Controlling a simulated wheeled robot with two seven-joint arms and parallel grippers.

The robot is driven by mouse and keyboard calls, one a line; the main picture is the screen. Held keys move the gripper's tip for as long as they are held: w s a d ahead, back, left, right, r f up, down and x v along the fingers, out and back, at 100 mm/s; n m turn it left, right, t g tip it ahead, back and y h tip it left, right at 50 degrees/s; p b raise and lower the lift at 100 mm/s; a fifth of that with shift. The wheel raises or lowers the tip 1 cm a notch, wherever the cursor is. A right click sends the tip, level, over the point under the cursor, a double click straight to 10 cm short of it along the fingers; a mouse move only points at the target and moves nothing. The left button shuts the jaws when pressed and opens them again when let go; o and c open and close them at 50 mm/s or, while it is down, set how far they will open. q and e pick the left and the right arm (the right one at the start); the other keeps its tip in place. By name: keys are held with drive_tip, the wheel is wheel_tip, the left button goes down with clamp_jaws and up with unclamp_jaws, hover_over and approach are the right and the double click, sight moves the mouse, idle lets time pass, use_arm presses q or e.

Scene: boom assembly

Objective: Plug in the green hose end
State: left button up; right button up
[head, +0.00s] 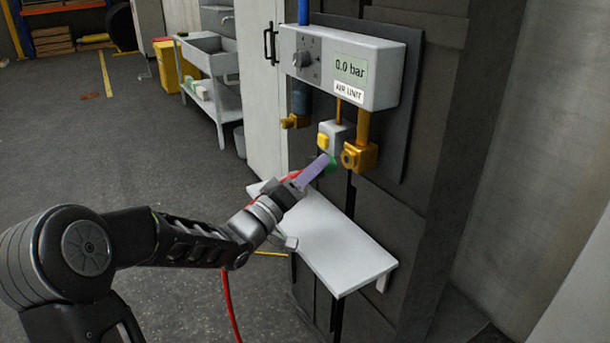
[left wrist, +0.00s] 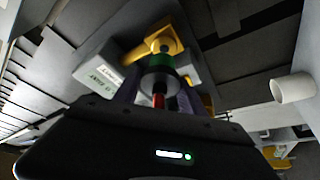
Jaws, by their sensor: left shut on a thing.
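The air unit (head: 340,65) hangs on a dark panel and its display reads 0.0 bar. A brass fitting (head: 360,157) hangs below its right side and a smaller brass fitting (head: 295,121) below its left. My left gripper (head: 318,168) is shut on the green hose end (head: 332,166), just left of and below the right brass fitting. In the left wrist view the green-ringed hose end (left wrist: 160,62) lies between the fingers, its red hose (left wrist: 158,100) trailing back, with a brass fitting (left wrist: 158,38) just beyond. I cannot tell whether they touch. My right gripper is not in view.
A small white box with a yellow button (head: 323,141) hangs between the fittings, close to my fingers. A white shelf (head: 335,245) juts out below my gripper. A sink table (head: 208,60) and a yellow bin (head: 167,65) stand behind. The floor at left is open.

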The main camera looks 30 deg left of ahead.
sight(328, 166)
use_arm(q)
drive_tip(key=shift+w+d+b, duration=0.25)
drive_tip(key=shift+w+d, duration=0.15)
drive_tip(key=shift+w, duration=0.3)
drive_tip(key=shift+w+d+b, duration=0.2)
drive_tip(key=shift+w+d, duration=0.2)
drive_tip(key=shift+w, duration=0.25)
drive_tip(key=shift+w+d, duration=0.35)
drive_tip(key=shift+w, duration=0.05)
idle(1.5)
drive_tip(key=o, duration=1.3)
drive_tip(key=shift+o, duration=0.2)
drive_tip(key=shift+f, duration=0.1)
drive_tip(key=b+v, duration=0.1)
drive_tip(key=v, duration=0.6)
drive_tip(key=shift+s+a, duration=0.15)
drive_tip(key=shift+s, duration=0.25)
